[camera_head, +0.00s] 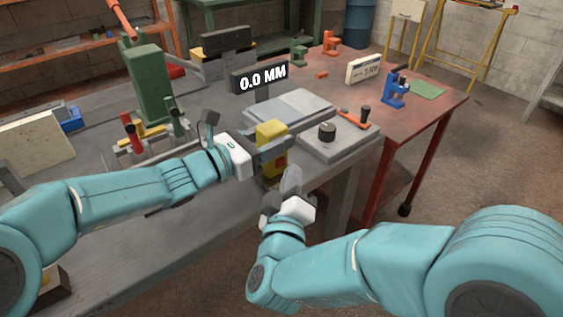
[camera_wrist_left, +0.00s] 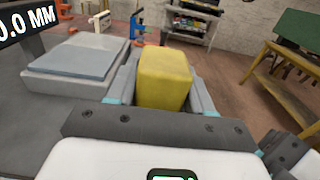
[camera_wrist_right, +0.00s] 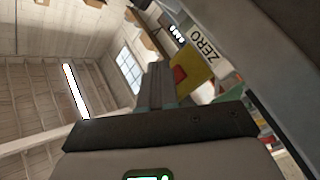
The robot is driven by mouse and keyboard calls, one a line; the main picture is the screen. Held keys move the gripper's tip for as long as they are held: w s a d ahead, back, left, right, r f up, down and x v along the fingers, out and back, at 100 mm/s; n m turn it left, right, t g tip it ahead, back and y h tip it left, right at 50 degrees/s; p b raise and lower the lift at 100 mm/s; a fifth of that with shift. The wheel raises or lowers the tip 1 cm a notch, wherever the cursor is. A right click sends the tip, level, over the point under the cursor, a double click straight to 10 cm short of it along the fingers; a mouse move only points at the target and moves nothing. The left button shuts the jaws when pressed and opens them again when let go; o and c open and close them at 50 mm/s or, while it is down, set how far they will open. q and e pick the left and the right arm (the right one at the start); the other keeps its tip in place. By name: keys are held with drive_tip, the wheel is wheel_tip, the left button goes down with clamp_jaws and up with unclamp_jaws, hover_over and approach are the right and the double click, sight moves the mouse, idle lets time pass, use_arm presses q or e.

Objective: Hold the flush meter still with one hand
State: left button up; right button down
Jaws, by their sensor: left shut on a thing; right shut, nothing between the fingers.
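The flush meter (camera_head: 270,131) is a yellow block with a red button (camera_head: 281,163) low on its side. It is at the front edge of the bench, and it also shows in the left wrist view (camera_wrist_left: 163,80). My left gripper (camera_head: 268,146) is shut on it, a finger on each side. My right gripper (camera_head: 291,180) is shut and empty, just below and in front of the meter. In the right wrist view its closed fingers (camera_wrist_right: 155,86) are beside the yellow body and red button (camera_wrist_right: 180,74). A ZERO label (camera_wrist_right: 205,45) shows there. I cannot tell whether the fingers touch the meter.
A dark display (camera_head: 258,78) reads 0.0 MM behind the meter. A flat grey plate (camera_head: 290,108) and a box with a black knob (camera_head: 327,133) are to the right. A green press (camera_head: 150,85) stands at left. Open floor lies beyond the bench's front edge.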

drive_tip(key=shift+s+d, duration=0.75)
drive_tip(key=shift+s, duration=0.3)
drive_tip(key=shift+s+d, duration=0.7)
drive_tip(key=shift+s, duration=0.3)
use_arm(q)
drive_tip(key=o, duration=1.2)
